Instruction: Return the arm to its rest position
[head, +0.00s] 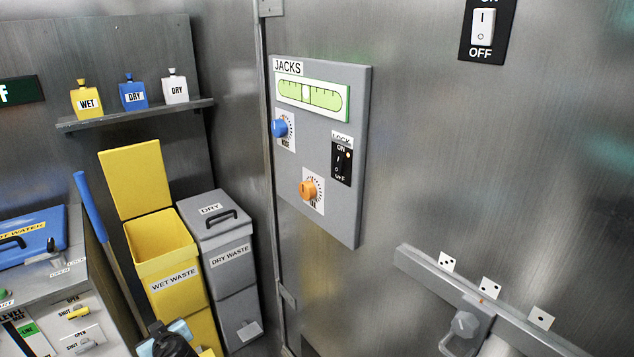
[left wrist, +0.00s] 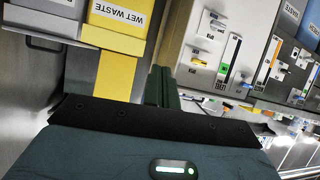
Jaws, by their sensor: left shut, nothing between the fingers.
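My left gripper (left wrist: 161,88) shows in the left wrist view as two dark green fingers side by side, shut with nothing between them. The dark wrist body fills the lower part of that view. The fingers point toward the gap between the waste bins and a grey panel with sliders and are apart from both. In the head view a black and light blue shape at the bottom edge is cut off, and I cannot tell whether it is part of my arm. My right gripper is in neither view.
The yellow wet waste bin (head: 168,279) has its lid open, beside the shut grey dry waste bin (head: 230,262). A jacks panel (head: 318,215) is on the wall. A blue-handled pole (head: 88,200) leans near a counter at left. A rail (head: 430,272) crosses lower right.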

